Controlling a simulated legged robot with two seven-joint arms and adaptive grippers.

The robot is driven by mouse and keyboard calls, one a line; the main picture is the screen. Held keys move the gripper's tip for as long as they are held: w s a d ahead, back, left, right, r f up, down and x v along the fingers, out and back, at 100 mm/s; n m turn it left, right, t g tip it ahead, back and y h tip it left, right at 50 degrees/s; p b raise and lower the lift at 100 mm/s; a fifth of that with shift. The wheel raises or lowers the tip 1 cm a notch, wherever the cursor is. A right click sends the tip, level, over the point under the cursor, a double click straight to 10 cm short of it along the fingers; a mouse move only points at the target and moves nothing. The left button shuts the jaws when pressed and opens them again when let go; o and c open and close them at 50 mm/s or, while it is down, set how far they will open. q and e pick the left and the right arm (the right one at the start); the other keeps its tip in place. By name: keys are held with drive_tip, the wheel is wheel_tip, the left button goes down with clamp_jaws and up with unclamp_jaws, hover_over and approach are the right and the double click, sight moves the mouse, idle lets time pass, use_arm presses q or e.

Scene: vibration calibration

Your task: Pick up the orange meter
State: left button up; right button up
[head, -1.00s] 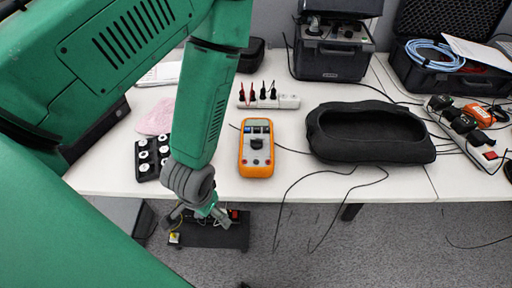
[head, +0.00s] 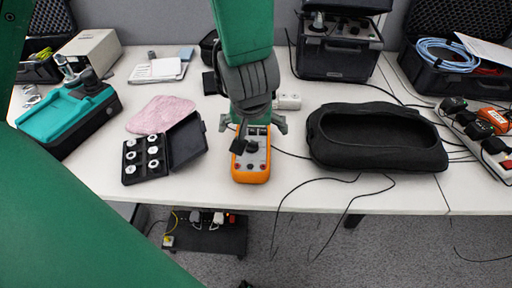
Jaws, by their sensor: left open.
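The orange meter (head: 251,164) lies on the white table near its front edge, its grey face with a dark dial and coloured sockets upward. My left gripper (head: 254,128) is over the upper end of the meter, its fingers spread to both sides. It covers the meter's display and top edge. Whether the fingers touch the meter I cannot tell. Nothing is held. My right gripper is not in the view.
A black soft pouch (head: 330,159) lies close on the right, with thin black cables in front of it. An open black case of white weights (head: 143,166) and a pink cloth (head: 161,115) lie on the left. A white power strip (head: 289,102) is behind.

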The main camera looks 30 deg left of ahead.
sight(253, 142)
use_arm(q)
drive_tip(key=b+x, duration=0.1)
drive_tip(key=x, duration=0.1)
drive_tip(key=b+x, duration=0.1)
drive_tip(key=x, duration=0.2)
drive_tip(key=b+x, duration=0.1)
drive_tip(key=x, duration=0.2)
drive_tip(key=shift+a+f+b, duration=0.15)
drive_tip(key=shift+a+b, duration=0.15)
drive_tip(key=shift+b, duration=0.05)
drive_tip(key=b+x, duration=0.2)
drive_tip(key=x, duration=0.2)
drive_tip(key=shift+s+f+b, duration=0.1)
drive_tip(key=shift+f+b, duration=0.2)
drive_tip(key=shift+w+a+f, duration=0.15)
drive_tip(key=shift+w+f, duration=0.05)
drive_tip(key=shift+f, duration=0.1)
drive_tip(key=shift+a+r, duration=0.1)
drive_tip(key=shift+a, duration=0.05)
drive_tip(key=c, duration=1.5)
